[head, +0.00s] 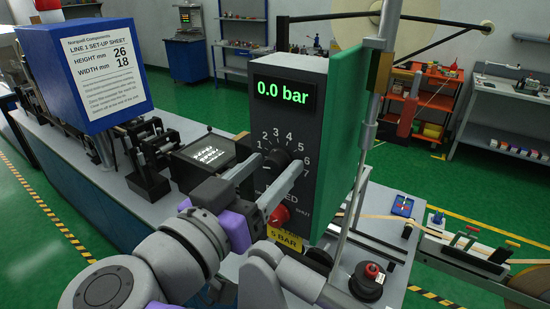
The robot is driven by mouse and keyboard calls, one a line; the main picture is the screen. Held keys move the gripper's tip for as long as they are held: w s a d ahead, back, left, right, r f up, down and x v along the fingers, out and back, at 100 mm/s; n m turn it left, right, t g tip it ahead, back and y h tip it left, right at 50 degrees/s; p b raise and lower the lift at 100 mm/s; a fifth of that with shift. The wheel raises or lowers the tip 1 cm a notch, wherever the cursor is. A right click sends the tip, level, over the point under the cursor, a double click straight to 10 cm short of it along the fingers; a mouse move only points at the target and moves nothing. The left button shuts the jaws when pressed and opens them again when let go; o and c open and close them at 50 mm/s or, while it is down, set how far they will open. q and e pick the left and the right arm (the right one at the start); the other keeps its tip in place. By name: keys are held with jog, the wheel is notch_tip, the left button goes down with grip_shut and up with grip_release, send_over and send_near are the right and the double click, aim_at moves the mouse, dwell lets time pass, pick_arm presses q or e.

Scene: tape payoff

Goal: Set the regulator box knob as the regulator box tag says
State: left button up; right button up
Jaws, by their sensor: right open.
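The regulator box (322,110) has a dark front, a green side and a display (283,91) reading 0.0 bar. Its dark knob (279,158) sits on a dial numbered from 1 to 7. A yellow tag (286,240) below, partly hidden, reads 5 BAR. My right gripper (277,164) is open in front of the dial, one finger on each side of the knob. I cannot tell whether the fingers touch it. The knob's pointer direction is unclear. My left gripper is not in view.
A red handle (279,215) marked SHUT is just below my right gripper's fingers. A blue box with a set-up sheet (101,66) stands at the left. A metal post (367,140) rises beside the regulator box. A black base with a red knob (369,279) is at lower right.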

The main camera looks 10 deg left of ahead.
jog(key=shift+s, duration=0.15)
jog(key=shift+c, duration=0.7)
grip_shut()
